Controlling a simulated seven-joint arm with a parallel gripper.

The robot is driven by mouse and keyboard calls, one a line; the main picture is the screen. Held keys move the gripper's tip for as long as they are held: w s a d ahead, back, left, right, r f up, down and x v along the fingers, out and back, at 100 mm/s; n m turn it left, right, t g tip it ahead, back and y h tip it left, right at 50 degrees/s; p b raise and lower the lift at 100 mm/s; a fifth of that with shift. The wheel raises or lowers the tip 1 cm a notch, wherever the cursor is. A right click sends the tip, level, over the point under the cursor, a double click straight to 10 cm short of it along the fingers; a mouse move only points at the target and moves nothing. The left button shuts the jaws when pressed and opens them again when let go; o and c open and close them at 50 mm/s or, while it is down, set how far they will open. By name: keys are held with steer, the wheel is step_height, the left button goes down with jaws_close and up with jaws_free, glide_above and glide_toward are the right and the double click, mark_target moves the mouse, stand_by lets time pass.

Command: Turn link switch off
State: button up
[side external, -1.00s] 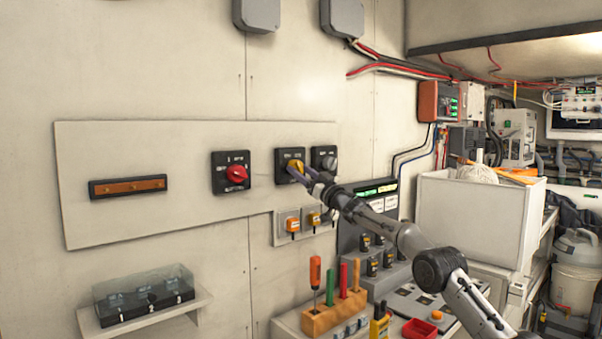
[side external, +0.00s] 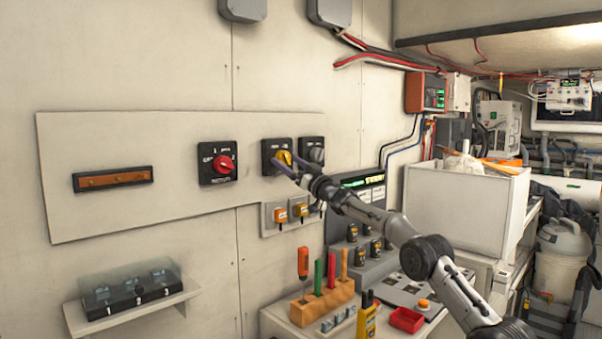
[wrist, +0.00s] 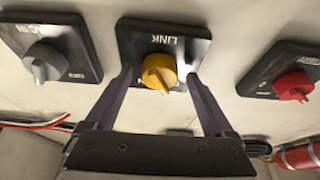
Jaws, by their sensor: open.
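The link switch is a yellow rotary knob (wrist: 158,73) on a black plate marked LINK (wrist: 180,45), upside down in the wrist view. In the side view the yellow knob (side external: 283,159) sits on the wall panel between the red and grey switches. My gripper (wrist: 160,80) is open, with one finger on each side of the yellow knob. The fingertips reach the lower part of the black plate in the wrist view. I cannot tell whether either finger touches the knob. In the side view my gripper (side external: 291,168) partly covers the switch.
A red rotary switch (side external: 223,165) is to the left and a grey one (side external: 316,156) close to the right. Orange-tipped switches (side external: 281,215) sit just below. A wooden tool holder (side external: 322,302) with upright tools stands lower down. The wall left of the red switch holds a bar (side external: 112,179).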

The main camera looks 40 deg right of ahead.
steer(key=v, duration=1.3)
steer(key=shift+s+f, duration=0.15)
steer(key=shift+s, duration=0.1)
